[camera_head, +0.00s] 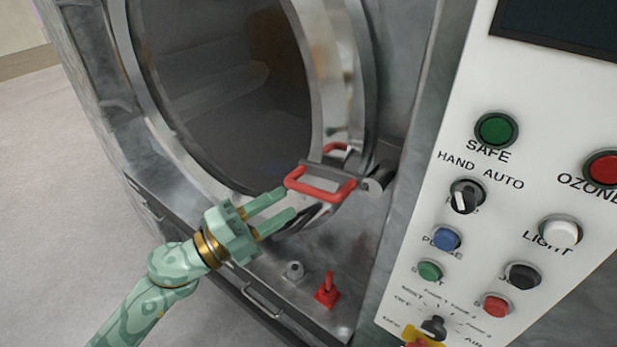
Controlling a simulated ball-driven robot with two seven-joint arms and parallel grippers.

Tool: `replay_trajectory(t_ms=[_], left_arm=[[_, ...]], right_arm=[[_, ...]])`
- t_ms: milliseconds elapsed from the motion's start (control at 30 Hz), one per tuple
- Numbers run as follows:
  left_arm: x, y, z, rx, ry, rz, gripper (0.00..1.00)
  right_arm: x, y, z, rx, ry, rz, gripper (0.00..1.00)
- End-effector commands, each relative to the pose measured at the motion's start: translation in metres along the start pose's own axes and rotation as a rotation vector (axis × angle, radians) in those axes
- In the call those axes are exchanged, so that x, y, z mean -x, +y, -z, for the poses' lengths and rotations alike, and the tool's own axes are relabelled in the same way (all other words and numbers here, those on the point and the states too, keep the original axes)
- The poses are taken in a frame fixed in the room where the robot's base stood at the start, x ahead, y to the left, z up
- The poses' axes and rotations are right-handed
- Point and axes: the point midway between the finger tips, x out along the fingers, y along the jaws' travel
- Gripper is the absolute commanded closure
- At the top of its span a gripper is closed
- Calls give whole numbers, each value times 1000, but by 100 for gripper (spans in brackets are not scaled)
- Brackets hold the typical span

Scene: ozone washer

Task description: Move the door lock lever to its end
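The door lock lever is a red loop-shaped handle (320,194) on a metal latch at the lower right rim of the round washer door (225,85). My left gripper (285,204) is open, with its two green fingers apart and pointing at the left side of the red handle. The upper fingertip is close to the handle's left end; I cannot tell whether it touches. Nothing shows between the fingers. My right gripper is not in view.
The white control panel (440,270) with buttons and knobs stands on the right. A small red lever (327,291) and a grey knob (293,271) sit on the ledge below the door. Floor (60,190) is clear at the left.

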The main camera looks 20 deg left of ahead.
Motion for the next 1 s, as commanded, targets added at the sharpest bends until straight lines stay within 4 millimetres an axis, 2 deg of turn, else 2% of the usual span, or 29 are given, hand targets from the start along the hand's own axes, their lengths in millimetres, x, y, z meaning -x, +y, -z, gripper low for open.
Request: replay_trajectory(t_ms=[33, 100, 300, 467, 700, 733, 833, 867, 1000], left_arm=[[-14, -5, 0, -2, 1, 4, 62], [-29, -4, 0, 1, 0, 3, 62], [-59, -2, 0, 0, -2, 1, 62], [-68, 0, 0, 0, -1, 0, 62], [-68, 1, 0, 0, -1, -1, 62], [-68, 1, 0, 0, -1, -1, 68], [-68, 1, 0, 0, -1, -1, 96], [-68, 1, 0, 0, -1, -1, 100], [-68, 1, 0, 1, -2, -1, 100]], right_arm=[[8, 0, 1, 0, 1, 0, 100], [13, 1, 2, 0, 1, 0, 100], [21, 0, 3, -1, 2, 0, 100], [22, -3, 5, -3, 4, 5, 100], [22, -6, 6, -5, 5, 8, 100], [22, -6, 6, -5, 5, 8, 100], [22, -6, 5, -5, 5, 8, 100], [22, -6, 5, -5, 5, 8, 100], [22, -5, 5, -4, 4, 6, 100]])
